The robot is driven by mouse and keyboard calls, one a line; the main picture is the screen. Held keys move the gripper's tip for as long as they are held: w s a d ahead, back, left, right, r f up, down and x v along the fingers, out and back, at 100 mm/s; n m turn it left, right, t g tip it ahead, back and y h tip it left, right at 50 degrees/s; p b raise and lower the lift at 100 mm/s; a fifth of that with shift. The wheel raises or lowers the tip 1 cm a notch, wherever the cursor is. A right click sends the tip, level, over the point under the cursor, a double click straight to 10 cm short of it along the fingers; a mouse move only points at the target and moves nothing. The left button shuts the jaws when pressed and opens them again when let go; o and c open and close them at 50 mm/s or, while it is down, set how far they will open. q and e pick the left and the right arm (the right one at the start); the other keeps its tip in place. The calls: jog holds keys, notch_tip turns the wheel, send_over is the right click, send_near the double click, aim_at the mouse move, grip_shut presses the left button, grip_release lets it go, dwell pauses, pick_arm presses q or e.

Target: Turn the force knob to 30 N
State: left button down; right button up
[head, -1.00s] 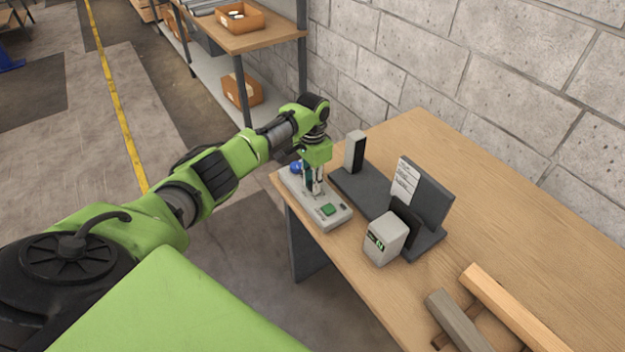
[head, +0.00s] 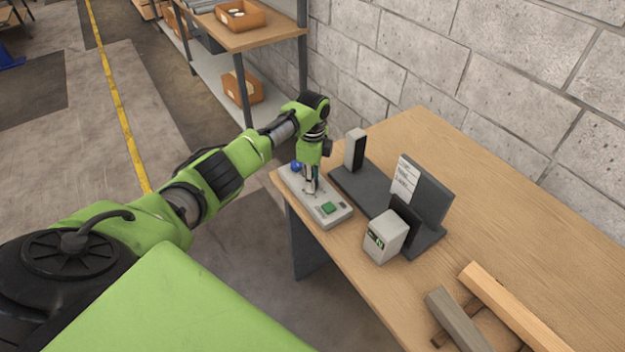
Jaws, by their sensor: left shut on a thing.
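The control panel (head: 336,216) is a light grey box on the near left edge of the wooden table, with a green button (head: 328,208) and a blue knob or button (head: 295,167) at its far end. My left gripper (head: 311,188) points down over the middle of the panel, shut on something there. The force knob itself is hidden by the fingers, and its setting cannot be read. A grey box with a small green display (head: 375,239) stands to the right of the panel; its digits are too small to read. My right gripper is not in view.
A dark fixture (head: 366,191) with a grey upright block (head: 355,150) and a plate with a white label (head: 405,180) stands right of the panel. Wooden bars (head: 510,305) lie at the front right. Shelves (head: 262,42) with orange bins stand behind.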

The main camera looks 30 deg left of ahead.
pick_arm(q)
jog(key=shift+m, duration=1.2)
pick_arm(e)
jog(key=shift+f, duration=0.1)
pick_arm(q)
jog(key=c, duration=1.8)
grip_release()
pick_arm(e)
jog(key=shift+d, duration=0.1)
pick_arm(q)
notch_tip(320, 180, up, 12)
jog(key=shift+r, duration=0.1)
